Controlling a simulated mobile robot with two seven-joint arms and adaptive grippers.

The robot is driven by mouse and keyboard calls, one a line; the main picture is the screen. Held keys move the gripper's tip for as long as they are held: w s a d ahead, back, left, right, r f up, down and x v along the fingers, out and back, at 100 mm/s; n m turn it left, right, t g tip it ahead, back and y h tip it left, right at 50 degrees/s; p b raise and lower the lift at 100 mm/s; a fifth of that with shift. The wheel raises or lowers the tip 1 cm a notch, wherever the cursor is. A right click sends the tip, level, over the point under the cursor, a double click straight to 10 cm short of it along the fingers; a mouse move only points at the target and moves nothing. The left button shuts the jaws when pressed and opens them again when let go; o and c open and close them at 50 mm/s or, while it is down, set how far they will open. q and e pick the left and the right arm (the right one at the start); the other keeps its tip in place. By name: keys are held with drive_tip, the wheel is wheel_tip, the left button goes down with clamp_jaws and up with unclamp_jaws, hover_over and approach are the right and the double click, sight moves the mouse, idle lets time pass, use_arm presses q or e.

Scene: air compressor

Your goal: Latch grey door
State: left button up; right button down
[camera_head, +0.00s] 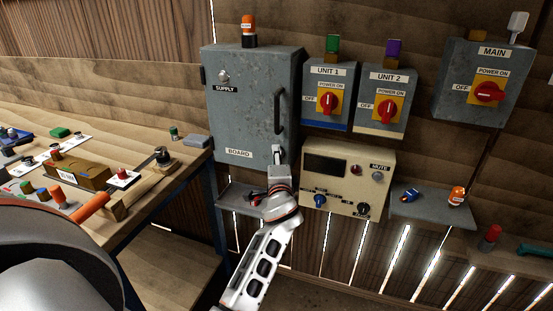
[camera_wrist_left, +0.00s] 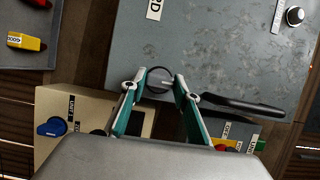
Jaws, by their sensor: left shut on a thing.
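The grey door (camera_head: 245,100) of the supply board cabinet looks closed in the head view. It has a long black handle (camera_head: 279,110) on its right side, which also shows in the left wrist view (camera_wrist_left: 240,105). Below the handle, near the door's lower right corner, is a small round latch (camera_wrist_left: 158,80) with a dark rim. My left gripper (camera_head: 278,156) is at this latch, and in the left wrist view its two fingers (camera_wrist_left: 160,79) are shut on it. The fingers hide part of the latch, so its exact turn is hard to tell. My right gripper is not in view.
The UNIT 1 box (camera_head: 328,95) and UNIT 2 box (camera_head: 386,100) hang right of the door. A beige panel with knobs (camera_head: 347,180) sits close beside my left gripper. A small shelf (camera_head: 430,208) is farther right, and a cluttered workbench (camera_head: 130,215) is at left.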

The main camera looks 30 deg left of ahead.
use_arm(q)
drive_tip(key=o, duration=1.1)
drive_tip(key=v, duration=0.7)
drive_tip(key=shift+s, duration=0.2)
drive_tip(key=shift+d, duration=0.15)
